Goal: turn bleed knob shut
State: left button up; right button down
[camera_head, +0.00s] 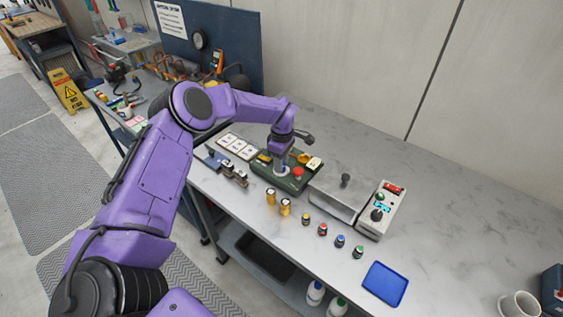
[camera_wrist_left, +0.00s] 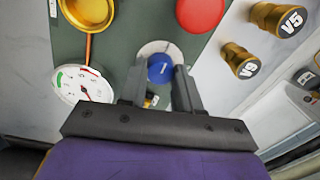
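A dark green panel (camera_head: 268,178) lies on the counter; it also fills the upper part of the left wrist view (camera_wrist_left: 122,30). A blue round knob (camera_wrist_left: 160,67) with a white mark sits in a pale ring on it; which knob is the bleed knob is not labelled. My left gripper (camera_head: 283,168) points down at the panel. In the left wrist view its two fingers (camera_wrist_left: 160,82) are apart, one on each side of the blue knob. I cannot tell whether they touch it. My right gripper is not in view.
A red button (camera_wrist_left: 200,12), a brass cup-shaped part (camera_wrist_left: 87,22) and a dial gauge (camera_wrist_left: 82,84) are close around the fingers. A control box (camera_head: 381,210) and blue tray (camera_head: 385,284) are to the right.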

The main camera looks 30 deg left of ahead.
pick_arm(q)
jog(key=shift+f, duration=0.1)
jog(key=shift+f+n+b, duration=0.1)
jog(key=shift+n+b, duration=0.2)
jog(key=shift+b, duration=0.3)
jog(key=n+b, duration=0.4)
jog(key=shift+f, duration=0.15)
jog(key=n+b, duration=0.2)
jog(key=shift+n+b, duration=0.3)
jog(key=shift+b, duration=0.05)
jog(key=n+b, duration=0.4)
jog(key=n, duration=0.1)
jog(key=shift+s+h, duration=0.1)
jog(key=shift+h, duration=0.2)
jog(key=n+b, duration=0.3)
jog(key=n, duration=0.2)
jog(key=shift+r, duration=0.2)
jog(key=shift+n, duration=0.3)
